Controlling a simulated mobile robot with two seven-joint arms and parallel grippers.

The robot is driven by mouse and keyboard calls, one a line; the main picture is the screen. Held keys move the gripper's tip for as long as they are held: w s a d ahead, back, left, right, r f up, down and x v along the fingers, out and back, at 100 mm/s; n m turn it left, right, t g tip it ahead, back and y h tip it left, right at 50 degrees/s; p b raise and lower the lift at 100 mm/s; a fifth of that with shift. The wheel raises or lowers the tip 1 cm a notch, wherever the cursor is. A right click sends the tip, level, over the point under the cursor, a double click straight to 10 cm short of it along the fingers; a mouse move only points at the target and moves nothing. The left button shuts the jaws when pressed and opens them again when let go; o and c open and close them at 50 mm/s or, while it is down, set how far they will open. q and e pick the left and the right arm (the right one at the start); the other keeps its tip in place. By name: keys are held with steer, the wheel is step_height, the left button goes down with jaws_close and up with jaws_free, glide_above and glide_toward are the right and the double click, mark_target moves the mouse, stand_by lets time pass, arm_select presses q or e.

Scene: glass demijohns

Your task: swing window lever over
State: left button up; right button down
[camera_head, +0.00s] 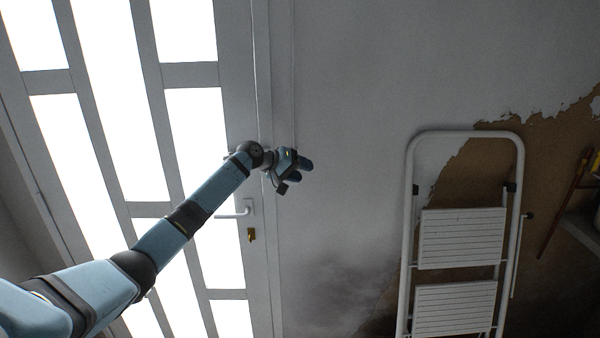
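A pale lever (236,213) sits on the grey frame of the tall glazed window or door (232,295). Its grip points left, roughly level, from a plate on the frame's right stile. A small brass-coloured lock piece (251,235) is just below it. My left arm crosses in front of the panes from the lower left. My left gripper (302,171) is above and right of the lever, apart from it in the picture, in front of the frame edge and wall. Its fingers are small and dark, and their opening is unclear. I see nothing held. My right gripper is out of view.
A white folding step ladder (463,238) leans against the peeling, stained wall (350,110) at the right. A brown stick (562,205) and a shelf edge (582,230) are at the far right. The wall between window and ladder is clear.

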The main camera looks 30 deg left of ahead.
arm_select(q)
steer(key=shift+w+a+r, duration=0.2)
steer(key=shift+a+r, duration=0.2)
steer(key=shift+r, duration=0.35)
steer(key=shift+s+a, duration=0.25)
steer(key=shift+a, duration=0.15)
steer(key=b+v, duration=0.3)
steer(key=v, duration=0.9)
steer(key=shift+s+d+f, duration=0.15)
steer(key=shift+s+d, duration=0.15)
steer(key=shift+s, duration=0.25)
